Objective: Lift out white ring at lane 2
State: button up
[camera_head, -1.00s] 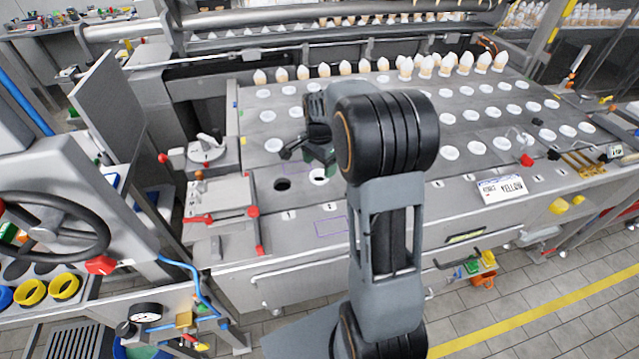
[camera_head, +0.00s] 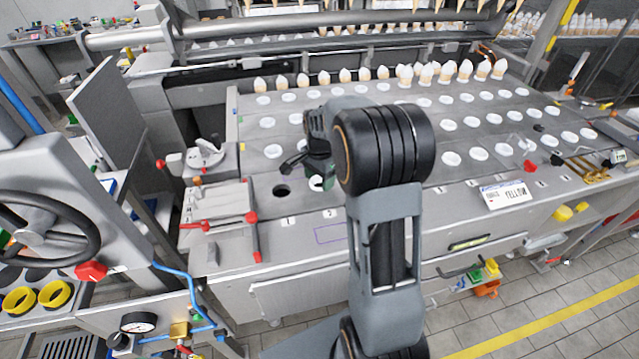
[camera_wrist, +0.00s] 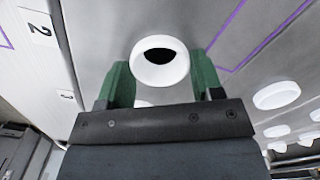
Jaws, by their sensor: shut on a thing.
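The white ring (camera_wrist: 160,69) with a dark opening shows between the two green fingers of my gripper (camera_wrist: 163,72) in the wrist view. The fingers are shut on it, one at each side. In the head view my gripper (camera_head: 319,172) is low over the front row at lane 2, and only a bit of the white ring (camera_head: 316,184) shows, partly covered by a finger. I cannot tell whether the ring sits in its hole or is raised. A lane label "2" (camera_wrist: 40,27) is at upper left in the wrist view.
An empty dark hole (camera_head: 282,191) is left of my gripper. More white rings (camera_head: 450,158) stand in rows on the grey deck (camera_head: 250,215). Filled cones (camera_head: 440,72) line the back. A red-handled lever fixture (camera_head: 220,215) stands at left, and a label card (camera_head: 505,194) lies at right.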

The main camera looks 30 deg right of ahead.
jog(key=shift+r, duration=0.15)
notch_tip(320, 180, up, 5)
jog(key=p, duration=0.4)
dwell(0.4)
dwell(0.4)
